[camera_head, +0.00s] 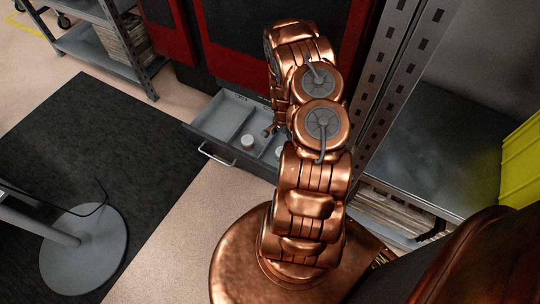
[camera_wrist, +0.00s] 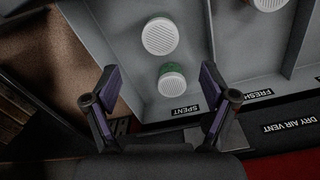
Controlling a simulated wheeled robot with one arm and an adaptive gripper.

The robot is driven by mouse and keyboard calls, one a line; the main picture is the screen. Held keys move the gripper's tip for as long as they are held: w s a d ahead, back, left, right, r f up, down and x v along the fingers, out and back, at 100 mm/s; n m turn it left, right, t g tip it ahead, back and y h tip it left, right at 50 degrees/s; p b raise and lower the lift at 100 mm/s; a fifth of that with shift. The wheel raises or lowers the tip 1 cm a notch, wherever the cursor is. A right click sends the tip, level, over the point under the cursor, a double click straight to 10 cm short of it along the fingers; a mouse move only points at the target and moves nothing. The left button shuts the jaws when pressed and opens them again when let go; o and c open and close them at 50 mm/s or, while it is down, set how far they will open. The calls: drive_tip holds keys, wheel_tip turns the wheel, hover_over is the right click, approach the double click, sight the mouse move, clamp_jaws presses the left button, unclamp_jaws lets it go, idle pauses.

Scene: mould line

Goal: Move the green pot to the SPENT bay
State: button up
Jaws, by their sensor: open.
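The green pot (camera_wrist: 172,82), with a pale ribbed lid, stands upright in the bay beside the SPENT label (camera_wrist: 186,110) in the wrist view. A larger-looking white-lidded pot (camera_wrist: 160,36) stands in the same bay, a small gap from it. My gripper (camera_wrist: 160,85) is open, its two purple-padded fingers spread wide on either side of the green pot, with nothing held. No finger visibly touches the pot. In the head view my copper arm reaches over the grey drawer (camera_head: 221,148) and hides the green pot.
A divider (camera_wrist: 211,42) separates this bay from the one labelled FRESH (camera_wrist: 258,93), where another white pot (camera_wrist: 270,3) stands. A DRY AIR VENT strip (camera_wrist: 288,128) lies beyond. A metal upright (camera_head: 385,90) and shelf (camera_head: 430,150) stand right of my arm.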

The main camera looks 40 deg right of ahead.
drive_tip(key=s+a+r+n+g, duration=0.1)
drive_tip(key=a+r+n, duration=0.2)
drive_tip(key=a+r, duration=0.5)
drive_tip(key=a+r+n, duration=0.3)
drive_tip(key=a+r, duration=0.1)
drive_tip(key=r, duration=0.8)
drive_tip(key=s+a+r+n+g, duration=0.1)
drive_tip(key=a+r+n, duration=0.2)
drive_tip(key=a+r, duration=0.55)
drive_tip(key=s+a+r+n, duration=0.3)
drive_tip(key=s+a+r, duration=0.1)
drive_tip(key=s, duration=0.3)
drive_tip(key=s+a+r+n+g, duration=0.1)
drive_tip(key=s+a+r+n, duration=0.2)
drive_tip(key=s+a+r, duration=0.2)
drive_tip(key=s+a+r+n, duration=0.3)
drive_tip(key=s+a+r, duration=0.2)
drive_tip(key=s, duration=0.5)
drive_tip(key=shift+a+r+g, duration=0.2)
drive_tip(key=shift+r+g, duration=0.2)
drive_tip(key=shift+r, duration=0.5)
wheel_tip(320, 180, up, 33)
drive_tip(key=w+t+p, duration=0.1)
drive_tip(key=t+p, duration=0.1)
drive_tip(key=p, duration=2.9)
drive_tip(key=shift+w+d+r+p, duration=0.15)
drive_tip(key=shift+w+p, duration=0.1)
drive_tip(key=shift+p, duration=0.05)
